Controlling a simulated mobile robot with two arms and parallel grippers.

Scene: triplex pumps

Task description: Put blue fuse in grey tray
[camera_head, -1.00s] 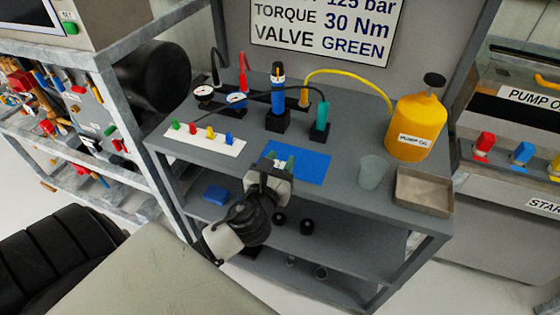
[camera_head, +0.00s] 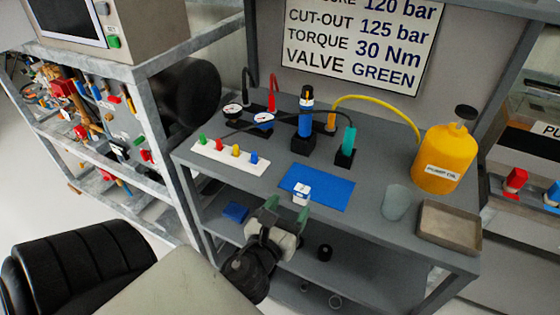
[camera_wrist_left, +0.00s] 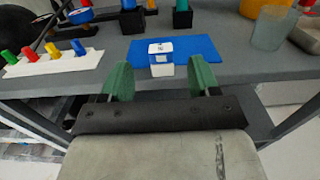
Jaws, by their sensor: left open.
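The blue fuse (camera_head: 254,158) stands at the right end of a white strip (camera_head: 230,158) with green, red and yellow fuses beside it. The blue fuse also shows in the left wrist view (camera_wrist_left: 78,47). The grey tray (camera_head: 449,228) sits at the right front corner of the bench. My left gripper (camera_head: 287,218) is open and empty at the bench's front edge, its green fingers apart. In the left wrist view the open fingers (camera_wrist_left: 161,82) point toward a small white and blue block (camera_wrist_left: 161,56) on the blue mat (camera_wrist_left: 196,46). My right gripper does not show.
A clear cup (camera_head: 396,203) stands left of the tray, and a yellow pump oil jug (camera_head: 443,160) stands behind it. A lower shelf (camera_head: 345,262) lies beneath.

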